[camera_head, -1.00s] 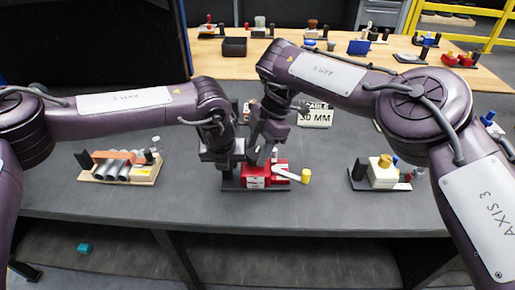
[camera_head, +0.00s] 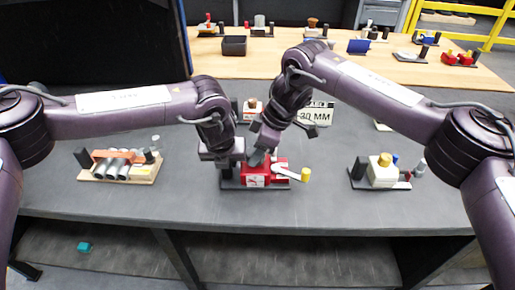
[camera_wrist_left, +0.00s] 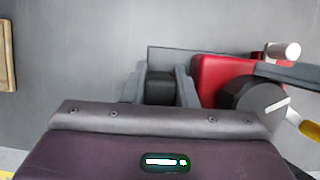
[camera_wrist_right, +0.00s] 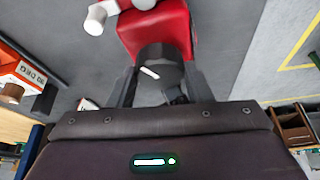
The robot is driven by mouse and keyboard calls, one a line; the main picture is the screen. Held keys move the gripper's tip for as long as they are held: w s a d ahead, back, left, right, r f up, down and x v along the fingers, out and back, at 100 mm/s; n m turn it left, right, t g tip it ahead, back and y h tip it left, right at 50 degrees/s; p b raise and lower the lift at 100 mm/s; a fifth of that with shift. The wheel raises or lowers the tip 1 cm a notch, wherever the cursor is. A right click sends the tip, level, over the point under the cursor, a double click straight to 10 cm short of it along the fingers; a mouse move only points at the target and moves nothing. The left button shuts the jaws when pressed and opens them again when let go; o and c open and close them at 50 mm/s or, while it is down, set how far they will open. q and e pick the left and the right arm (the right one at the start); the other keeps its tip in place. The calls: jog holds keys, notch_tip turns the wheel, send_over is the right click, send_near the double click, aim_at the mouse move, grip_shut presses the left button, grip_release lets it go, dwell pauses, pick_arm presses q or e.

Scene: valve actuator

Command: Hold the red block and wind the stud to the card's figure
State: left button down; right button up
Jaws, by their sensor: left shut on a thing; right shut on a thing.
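The red block (camera_head: 257,180) sits on a dark base plate on the grey bench. My left gripper (camera_head: 230,165) is shut on the dark upright post (camera_wrist_left: 160,88) at the block's left, not on the red body. The dark round stud (camera_wrist_right: 157,66) has a white line on its face; it also shows in the left wrist view (camera_wrist_left: 258,97). My right gripper (camera_head: 257,157) is tilted and shut on this stud, a finger on each side. A pale lever with a yellow end (camera_head: 305,175) sticks out right of the block.
A wooden tray with grey cylinders (camera_head: 117,168) lies at the left. A cream block fixture (camera_head: 382,172) stands at the right. An orange-and-white item (camera_head: 252,108) stands behind the red block. The bench front is clear.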

jog(key=shift+w+a+r+m+t, duration=0.1)
jog(key=shift+r+m+t, duration=0.2)
jog(key=shift+m, duration=0.3)
jog(key=o, duration=1)
jog(key=shift+f, duration=0.2)
jog(key=v, duration=1.2)
